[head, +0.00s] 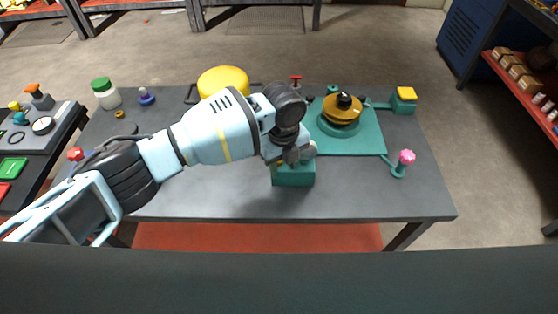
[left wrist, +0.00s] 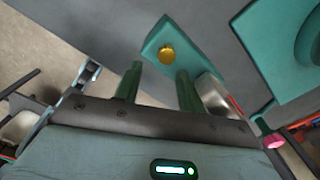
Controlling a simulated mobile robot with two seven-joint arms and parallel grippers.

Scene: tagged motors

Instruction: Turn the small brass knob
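The small brass knob (left wrist: 166,54) is a round, gold-coloured knob on the face of a teal box (left wrist: 190,48). In the head view the same teal box (head: 294,176) sits near the front middle of the grey table, and my left gripper (head: 291,158) is over it and hides most of its top. In the left wrist view my left gripper (left wrist: 159,73) has its two fingers apart with nothing between them. The knob lies just beyond the fingertips, roughly centred between them, and looks clear of both. My right gripper shows in neither view.
A teal plate (head: 362,140) bearing a yellow-and-black round part (head: 342,110) lies right of the box. A pink knob (head: 407,157) stands at its right corner. A yellow round thing (head: 222,80) and a green-capped jar (head: 105,93) stand farther back. The table's front right is clear.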

